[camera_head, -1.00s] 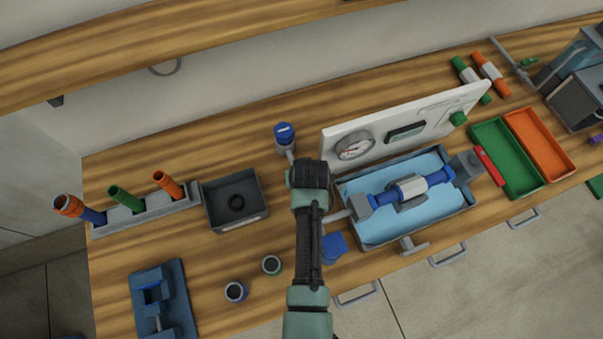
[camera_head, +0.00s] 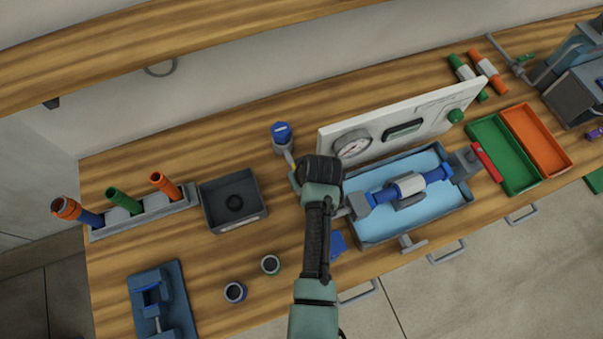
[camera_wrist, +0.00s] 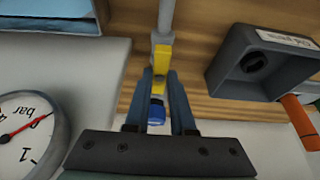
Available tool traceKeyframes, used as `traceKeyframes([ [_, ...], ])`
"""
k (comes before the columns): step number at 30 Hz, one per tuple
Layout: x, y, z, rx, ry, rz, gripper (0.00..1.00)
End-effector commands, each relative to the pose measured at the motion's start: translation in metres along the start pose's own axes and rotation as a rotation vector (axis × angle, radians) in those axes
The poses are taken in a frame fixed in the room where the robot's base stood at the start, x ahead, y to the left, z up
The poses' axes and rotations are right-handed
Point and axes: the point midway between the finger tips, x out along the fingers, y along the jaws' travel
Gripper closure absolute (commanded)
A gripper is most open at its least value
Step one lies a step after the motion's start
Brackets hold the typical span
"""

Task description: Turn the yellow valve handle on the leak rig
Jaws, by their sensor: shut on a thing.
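The yellow valve handle (camera_wrist: 161,58) lies between the two fingers of my gripper (camera_wrist: 163,85) in the wrist view. The fingers are shut on it. In the head view only a small yellow piece (camera_head: 289,160) shows, beside my dark wrist, which hides most of the handle. A grey pipe (camera_wrist: 166,18) runs on from the handle in the wrist view. A blue-capped fitting (camera_head: 282,133) stands just behind my gripper in the head view. The leak rig has a blue tray (camera_head: 410,230) with a blue and grey coupling, and a white panel with a round gauge (camera_head: 351,146).
A dark bin (camera_head: 234,221) stands left of my gripper, with a rack of coloured tubes (camera_head: 145,210) beyond it. Green (camera_head: 506,158) and orange (camera_head: 537,140) trays are at right.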

Motion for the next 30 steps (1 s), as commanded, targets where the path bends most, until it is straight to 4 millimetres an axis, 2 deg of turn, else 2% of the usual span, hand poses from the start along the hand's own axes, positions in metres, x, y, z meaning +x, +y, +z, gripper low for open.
traceKeyframes([
  [1, -0.001, 0.0, -0.001, -0.003, 0.002, 0.001, 0.74],
  [5, 0.0, 0.0, -0.001, -0.003, 0.001, 0.001, 0.51],
  [6, 0.0, 0.0, -0.001, -0.002, 0.001, 0.001, 0.47],
  [14, 0.0, 0.0, 0.0, -0.001, 0.0, 0.001, 0.47],
  [19, -0.008, 0.0, 0.0, 0.0, 0.001, 0.001, 0.47],
  [23, -0.024, 0.0, 0.0, 0.0, 0.002, 0.002, 0.47],
  [30, -0.063, 0.001, -0.001, 0.0, 0.004, 0.003, 0.47],
])
